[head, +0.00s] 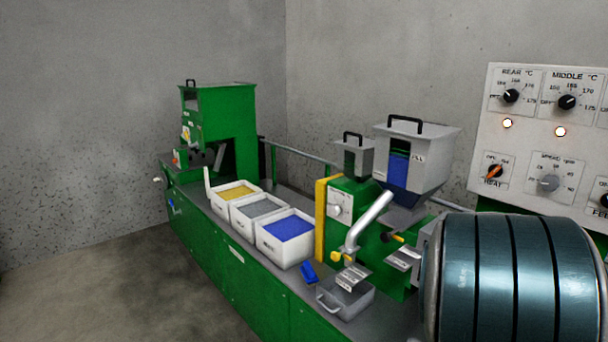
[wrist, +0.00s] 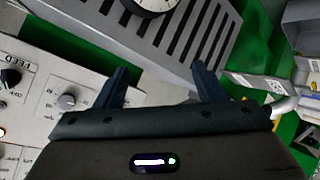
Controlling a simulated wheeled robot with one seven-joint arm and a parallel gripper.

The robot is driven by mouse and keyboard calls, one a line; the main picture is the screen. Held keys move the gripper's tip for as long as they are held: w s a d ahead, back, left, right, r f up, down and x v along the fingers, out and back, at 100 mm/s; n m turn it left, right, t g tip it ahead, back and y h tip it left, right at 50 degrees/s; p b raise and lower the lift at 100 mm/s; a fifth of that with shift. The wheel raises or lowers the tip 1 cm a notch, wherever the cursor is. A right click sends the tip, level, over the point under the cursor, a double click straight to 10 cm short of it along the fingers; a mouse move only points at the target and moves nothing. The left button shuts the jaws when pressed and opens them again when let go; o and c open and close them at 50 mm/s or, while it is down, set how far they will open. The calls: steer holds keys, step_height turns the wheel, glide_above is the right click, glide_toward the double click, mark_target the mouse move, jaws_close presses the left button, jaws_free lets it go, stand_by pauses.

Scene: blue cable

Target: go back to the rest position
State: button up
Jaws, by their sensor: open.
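My gripper (wrist: 162,84) shows in the wrist view with its two dark fingers spread wide apart and nothing between them. Beyond the fingers is a grey slotted plate (wrist: 190,45) with a round white dial (wrist: 150,5) at the top edge. I cannot tell how far the fingertips are from the plate. The gripper does not show in the head view. The control panel (head: 540,135) with knobs stands at the right in the head view. Part of a panel with a FEED knob (wrist: 12,77) also shows at the left of the wrist view.
A green bench carries three white bins with yellow (head: 236,191), grey (head: 257,207) and blue (head: 288,229) contents. A hopper (head: 418,155), a metal tray (head: 345,297) and a blue scoop (head: 309,271) are right of them. A large dark banded cylinder (head: 510,280) fills the lower right. The floor at left is clear.

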steer(key=s+a+g+y+p, duration=0.2)
steer(key=s+a+y, duration=0.2)
steer(key=s+a, duration=0.5)
steer(key=s+a+g+y+p, duration=0.15)
steer(key=s+a+y, duration=0.25)
steer(key=s+a, duration=0.5)
steer(key=s+a+r+g+h+p, duration=0.1)
steer(key=s+a+g, duration=0.2)
steer(key=s+a, duration=0.3)
steer(key=shift+s+r, duration=0.15)
steer(key=shift+s, duration=0.8)
